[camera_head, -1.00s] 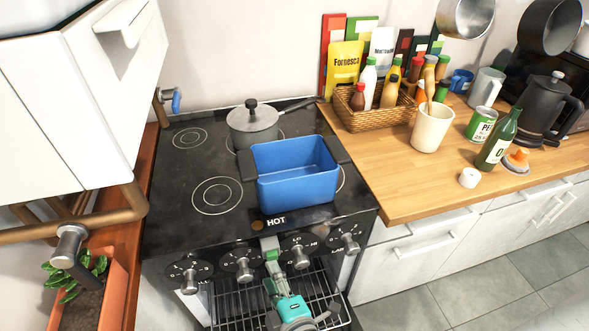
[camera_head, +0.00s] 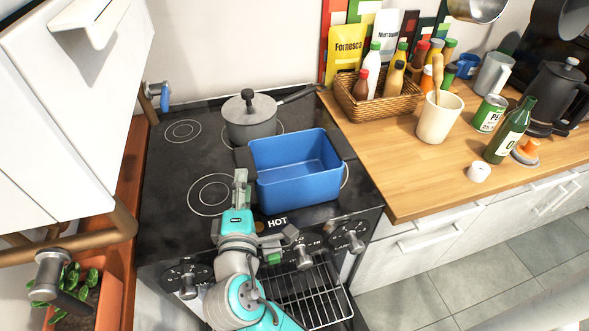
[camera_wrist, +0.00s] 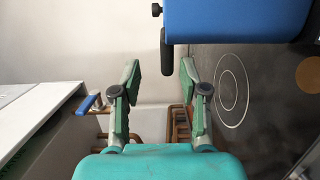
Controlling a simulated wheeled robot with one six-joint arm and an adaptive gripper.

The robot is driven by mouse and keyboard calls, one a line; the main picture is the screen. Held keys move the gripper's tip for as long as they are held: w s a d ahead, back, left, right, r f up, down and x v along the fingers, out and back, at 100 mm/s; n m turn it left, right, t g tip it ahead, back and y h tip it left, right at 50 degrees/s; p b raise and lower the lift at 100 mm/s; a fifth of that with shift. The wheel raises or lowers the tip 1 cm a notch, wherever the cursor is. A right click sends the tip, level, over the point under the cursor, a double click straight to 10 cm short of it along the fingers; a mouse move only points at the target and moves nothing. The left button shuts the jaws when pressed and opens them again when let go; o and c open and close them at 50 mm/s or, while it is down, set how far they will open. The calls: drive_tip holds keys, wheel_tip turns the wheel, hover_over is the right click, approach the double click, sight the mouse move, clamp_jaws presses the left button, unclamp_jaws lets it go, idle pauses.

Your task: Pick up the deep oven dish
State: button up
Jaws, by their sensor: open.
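The deep oven dish (camera_head: 296,183) is a blue, open rectangular dish with dark side handles. It stands on the front right of the black stovetop, in front of the grey lidded pot. My gripper (camera_head: 240,181) is at the dish's left side over the front of the stove, partly hidden by its own arm in the head view. In the wrist view my gripper (camera_wrist: 159,72) is open, with nothing between its fingers. The dish (camera_wrist: 238,20) shows there at the upper right, its dark handle (camera_wrist: 166,51) near the fingertips but beyond them.
A grey pot (camera_head: 250,118) stands behind the dish on the stovetop (camera_head: 172,158). The wooden counter (camera_head: 400,185) at the right holds a basket (camera_head: 372,108), a cup (camera_head: 438,116) and a green bottle (camera_head: 510,130). A white cabinet (camera_head: 65,110) hangs at the left.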

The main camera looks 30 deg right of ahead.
drive_tip(key=shift+f+x, duration=0.2)
drive_tip(key=shift+x, duration=1.6)
drive_tip(key=shift+f+x, duration=0.2)
drive_tip(key=shift+x, duration=1.6)
drive_tip(key=shift+w+a, duration=0.1)
clamp_jaws()
